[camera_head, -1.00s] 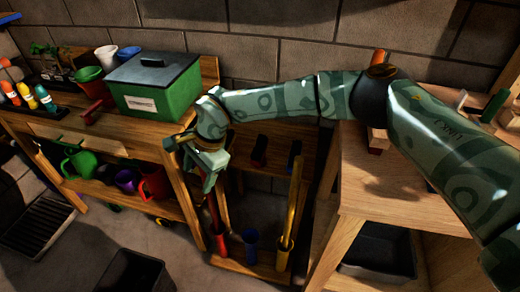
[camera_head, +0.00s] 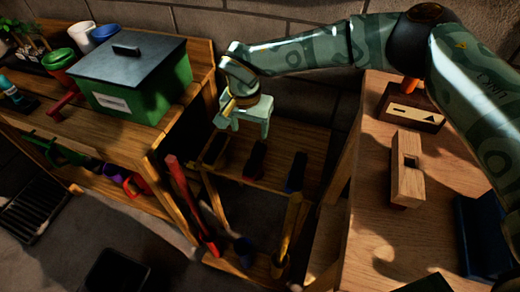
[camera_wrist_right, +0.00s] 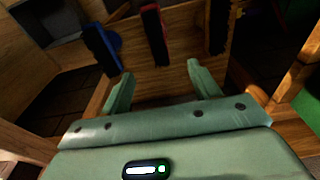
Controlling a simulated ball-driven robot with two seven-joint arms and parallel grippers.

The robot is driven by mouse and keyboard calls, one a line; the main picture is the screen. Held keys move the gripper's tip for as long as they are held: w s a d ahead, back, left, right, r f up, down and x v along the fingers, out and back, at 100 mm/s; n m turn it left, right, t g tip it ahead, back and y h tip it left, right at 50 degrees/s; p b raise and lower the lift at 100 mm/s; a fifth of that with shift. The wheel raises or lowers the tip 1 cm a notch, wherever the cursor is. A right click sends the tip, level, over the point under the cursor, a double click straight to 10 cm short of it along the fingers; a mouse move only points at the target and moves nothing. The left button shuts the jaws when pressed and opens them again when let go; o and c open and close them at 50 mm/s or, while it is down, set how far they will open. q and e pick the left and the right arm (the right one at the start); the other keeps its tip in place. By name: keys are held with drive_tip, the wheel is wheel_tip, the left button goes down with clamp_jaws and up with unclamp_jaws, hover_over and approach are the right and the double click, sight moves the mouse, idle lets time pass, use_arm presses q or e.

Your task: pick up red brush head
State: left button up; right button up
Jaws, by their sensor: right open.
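The red brush head (camera_head: 255,160) is the middle of three dark-bristled heads on the wooden rack shelf. In the right wrist view, the red brush head (camera_wrist_right: 153,35) shows a red edge beside black bristles, ahead of the fingertips. My right gripper (camera_head: 243,128) is open and empty. It points down above the shelf, just above and left of the red head in the head view, apart from it. Its two fingers also show in the right wrist view (camera_wrist_right: 160,72). My left gripper is not in view.
A blue-edged brush head (camera_head: 297,171) and another dark head (camera_head: 215,149) flank it. A red handle (camera_head: 188,200) and a yellow handle (camera_head: 288,232) stand at the rack. A green box (camera_head: 135,85) sits on the left bench; a wooden block (camera_head: 407,170) lies on the right table.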

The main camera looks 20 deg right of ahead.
drive_tip(key=b, duration=0.3)
approach(255, 157)
drive_tip(key=f, duration=0.2)
drive_tip(key=w+f, duration=0.1)
drive_tip(key=f, duration=0.2)
drive_tip(key=shift+f+b, duration=0.35)
drive_tip(key=shift+f, duration=0.4)
drive_tip(key=f, duration=0.1)
drive_tip(key=f+b, duration=0.2)
drive_tip(key=f, duration=0.1)
drive_tip(key=shift+d, duration=0.35)
drive_tip(key=shift+w+f, duration=0.15)
drive_tip(key=shift+f, duration=0.25)
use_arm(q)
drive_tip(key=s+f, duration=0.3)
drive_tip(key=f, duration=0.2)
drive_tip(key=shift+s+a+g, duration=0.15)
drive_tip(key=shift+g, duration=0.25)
use_arm(e)
drive_tip(key=shift+r, duration=0.1)
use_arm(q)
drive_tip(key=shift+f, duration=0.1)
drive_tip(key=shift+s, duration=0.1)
use_arm(e)
drive_tip(key=shift+f, duration=0.2)
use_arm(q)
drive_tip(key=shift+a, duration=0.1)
use_arm(e)
drive_tip(key=c, duration=0.9)
